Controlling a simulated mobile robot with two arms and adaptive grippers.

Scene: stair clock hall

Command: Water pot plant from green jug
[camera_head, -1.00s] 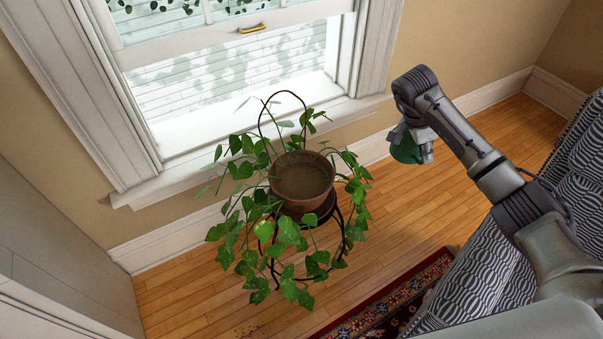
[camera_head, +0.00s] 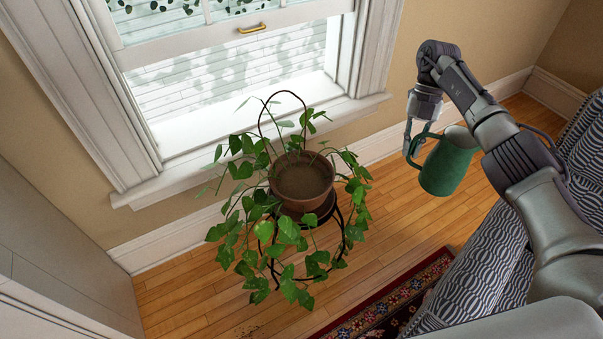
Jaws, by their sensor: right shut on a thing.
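The pot plant (camera_head: 301,178) is a brown pot of soil with trailing green leaves. It stands on a dark metal stand (camera_head: 347,232) in front of the window. My right gripper (camera_head: 412,148) is shut on the handle of the green jug (camera_head: 448,163), to the right of the plant. The jug hangs in the air, tilted a little, with its mouth toward the upper right, clear of the leaves. What is inside the jug cannot be seen. My left gripper is not in view.
A window with a white sill (camera_head: 240,150) stands behind the plant. A striped sofa (camera_head: 490,270) is at the right, under my right arm. A patterned red rug (camera_head: 395,300) lies at the front. Wooden floor (camera_head: 410,225) is open between plant and sofa.

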